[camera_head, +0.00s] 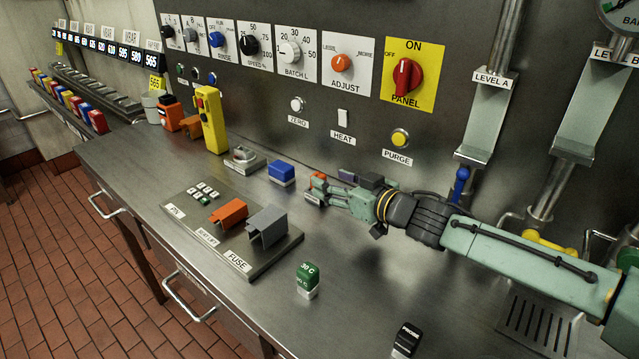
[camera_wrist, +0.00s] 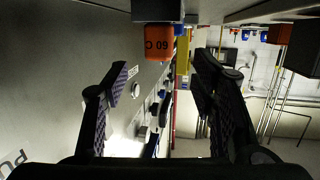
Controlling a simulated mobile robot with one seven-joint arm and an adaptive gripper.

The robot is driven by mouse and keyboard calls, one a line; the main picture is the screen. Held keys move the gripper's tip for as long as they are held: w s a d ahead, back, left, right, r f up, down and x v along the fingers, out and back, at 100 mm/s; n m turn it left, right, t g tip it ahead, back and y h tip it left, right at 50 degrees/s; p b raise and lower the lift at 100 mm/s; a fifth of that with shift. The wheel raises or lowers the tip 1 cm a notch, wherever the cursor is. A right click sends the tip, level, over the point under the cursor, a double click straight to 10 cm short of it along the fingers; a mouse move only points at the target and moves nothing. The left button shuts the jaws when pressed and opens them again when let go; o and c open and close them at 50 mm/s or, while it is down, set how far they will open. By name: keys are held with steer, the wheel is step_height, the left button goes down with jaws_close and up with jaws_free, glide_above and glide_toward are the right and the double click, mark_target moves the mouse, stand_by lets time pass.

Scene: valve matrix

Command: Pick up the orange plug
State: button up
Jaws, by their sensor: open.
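The orange plug (camera_wrist: 159,42), marked "60 C", shows upside down at the top of the wrist view, with a grey base. It lies ahead of the gap between my fingertips and apart from both. In the head view a small orange piece, likely the same plug (camera_head: 318,177), shows at the tips of my gripper (camera_head: 315,192), partly hidden by the fingers. My gripper (camera_wrist: 163,72) is open and empty, held level and low over the bench, pointing left along it. I cannot tell the exact gap to the plug.
A blue plug (camera_head: 282,171) stands just left of my gripper. A green "30 C" plug (camera_head: 308,277) and a black plug (camera_head: 406,340) stand nearer the front. The panel wall (camera_head: 300,115) rises behind.

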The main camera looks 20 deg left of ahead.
mark_target(318, 175)
steer(key=p+x, duration=0.1)
steer(key=x, duration=0.4)
steer(key=shift+p, duration=0.4)
steer(key=shift+w+a+f, duration=0.15)
steer(key=shift+w+a, duration=0.1)
steer(key=shift+a, duration=0.05)
jaws_close()
